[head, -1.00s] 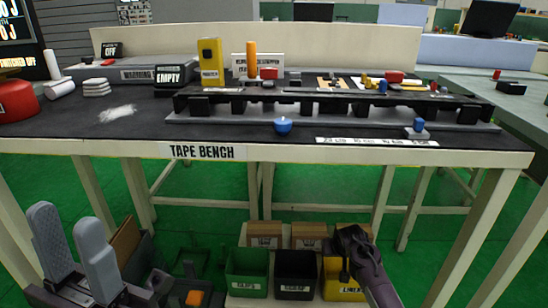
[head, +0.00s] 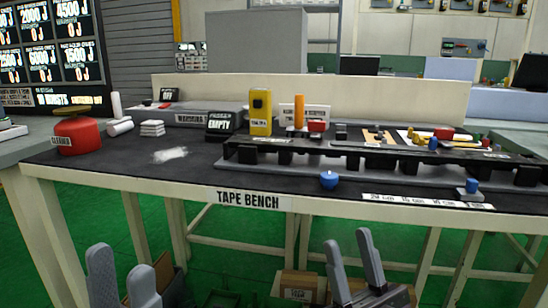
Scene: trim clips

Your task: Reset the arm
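My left gripper (head: 121,262) is at the lower left of the head view, below the bench's front edge. Its two grey fingers point up and stand apart, with nothing between them. My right gripper (head: 347,241) is at the lower middle right, in front of the bench. Its grey fingers point up, spread apart and empty. Most of both arms is out of view below. No object touches either gripper as far as I can see.
The tape bench (head: 330,203) stands ahead, its front edge just above my grippers. It carries a black rail fixture (head: 350,152), a yellow device (head: 260,112), a blue knob (head: 329,180) and a red container (head: 76,137). Cardboard boxes (head: 299,285) sit beneath. Green floor is open between the legs.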

